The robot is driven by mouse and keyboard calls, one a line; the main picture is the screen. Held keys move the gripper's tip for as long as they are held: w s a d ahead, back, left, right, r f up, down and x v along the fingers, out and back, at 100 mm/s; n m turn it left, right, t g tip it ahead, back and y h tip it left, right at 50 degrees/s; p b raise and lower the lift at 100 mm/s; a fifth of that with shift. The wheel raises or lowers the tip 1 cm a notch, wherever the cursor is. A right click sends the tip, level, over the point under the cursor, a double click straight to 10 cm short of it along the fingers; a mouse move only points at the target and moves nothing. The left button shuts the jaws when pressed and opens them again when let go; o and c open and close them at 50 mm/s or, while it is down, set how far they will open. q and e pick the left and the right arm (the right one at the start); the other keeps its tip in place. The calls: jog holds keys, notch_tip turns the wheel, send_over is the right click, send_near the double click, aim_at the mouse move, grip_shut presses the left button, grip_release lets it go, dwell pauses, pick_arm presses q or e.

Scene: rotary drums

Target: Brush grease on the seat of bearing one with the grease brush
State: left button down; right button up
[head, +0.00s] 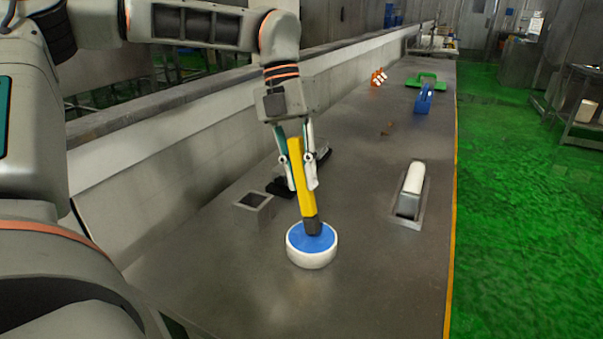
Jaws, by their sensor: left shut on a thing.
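My left gripper (300,180) points down and is shut on the yellow handle of the grease brush (303,195). The brush is tilted slightly, and its dark tip is at the blue top of a round white tub (311,256). I cannot tell whether the tip touches the blue surface or is just above it. A grey metal holder with a white roller-like piece (413,178) is to the right. A small grey block with a dark top (254,202) is left of the brush. I cannot tell which part is the seat of bearing one. My right gripper is out of view.
A dark object (281,187) lies behind the gripper, partly hidden. Farther along the grey bench (370,270) are a small brown piece (387,128), a blue tool (423,100), a green tool (427,79) and orange-and-white items (378,77). The front right of the bench is clear.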

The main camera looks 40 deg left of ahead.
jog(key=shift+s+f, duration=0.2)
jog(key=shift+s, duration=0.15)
pick_arm(q)
jog(key=shift+f, duration=0.2)
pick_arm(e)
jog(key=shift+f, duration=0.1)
pick_arm(q)
jog(key=shift+f, duration=0.25)
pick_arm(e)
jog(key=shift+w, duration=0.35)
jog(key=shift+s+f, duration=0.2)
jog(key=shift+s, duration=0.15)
pick_arm(q)
jog(key=shift+b, duration=0.3)
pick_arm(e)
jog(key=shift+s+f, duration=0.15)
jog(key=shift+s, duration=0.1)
pick_arm(q)
jog(key=shift+f, duration=0.1)
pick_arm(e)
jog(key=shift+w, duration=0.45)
pick_arm(q)
jog(key=shift+f, duration=0.1)
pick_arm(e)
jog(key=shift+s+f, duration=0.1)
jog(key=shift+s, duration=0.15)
